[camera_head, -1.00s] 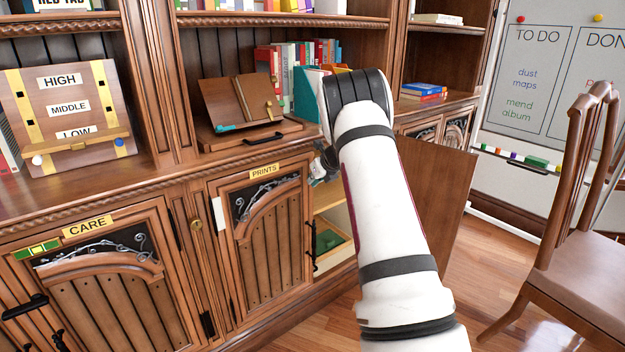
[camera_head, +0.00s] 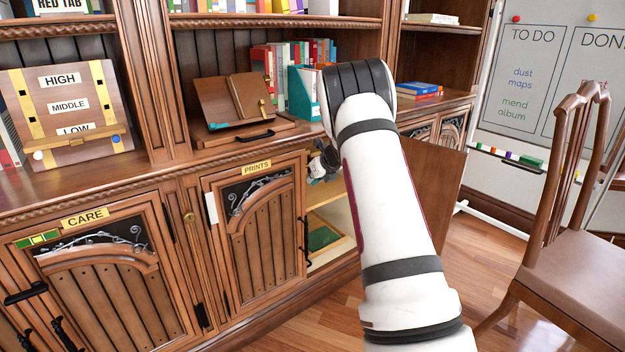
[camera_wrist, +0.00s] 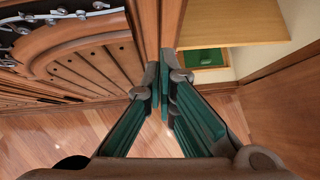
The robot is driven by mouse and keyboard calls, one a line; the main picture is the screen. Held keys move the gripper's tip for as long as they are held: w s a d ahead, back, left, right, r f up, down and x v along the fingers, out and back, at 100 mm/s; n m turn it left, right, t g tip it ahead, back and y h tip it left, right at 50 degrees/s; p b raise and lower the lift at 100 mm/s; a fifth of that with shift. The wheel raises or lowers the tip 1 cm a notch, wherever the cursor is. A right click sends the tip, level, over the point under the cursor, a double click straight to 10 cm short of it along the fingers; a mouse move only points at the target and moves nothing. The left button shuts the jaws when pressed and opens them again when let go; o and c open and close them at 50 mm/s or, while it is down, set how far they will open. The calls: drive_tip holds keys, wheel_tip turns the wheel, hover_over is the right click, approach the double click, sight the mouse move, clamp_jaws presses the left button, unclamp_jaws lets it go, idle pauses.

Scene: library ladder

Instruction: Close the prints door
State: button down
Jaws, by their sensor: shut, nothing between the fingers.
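The prints door (camera_head: 265,235) is a brown panelled cabinet door with a yellow PRINTS label, a dark scrollwork panel and a black handle (camera_head: 305,240) at its right side. It stands at or close to the cabinet front; I cannot tell if it is fully flush. My gripper (camera_head: 322,165) is at the door's upper right edge, partly hidden by my arm. In the wrist view my gripper (camera_wrist: 164,78) is shut and empty, its green fingers beside the door's edge. The door's face (camera_wrist: 85,60) is to the left there. Contact is unclear.
The opening right of the door shows a shelf (camera_wrist: 235,25) and a green item (camera_head: 322,238). A plain brown panel (camera_head: 435,190) stands swung out at the right, partly behind my arm. A chair (camera_head: 570,230) is at the right. The CARE door (camera_head: 110,290) is at the left.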

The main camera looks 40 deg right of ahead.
drive_tip(key=p+v, duration=0.2)
drive_tip(key=v, duration=0.6)
drive_tip(key=shift+s+d+r, duration=0.2)
drive_tip(key=shift+s+d, duration=0.15)
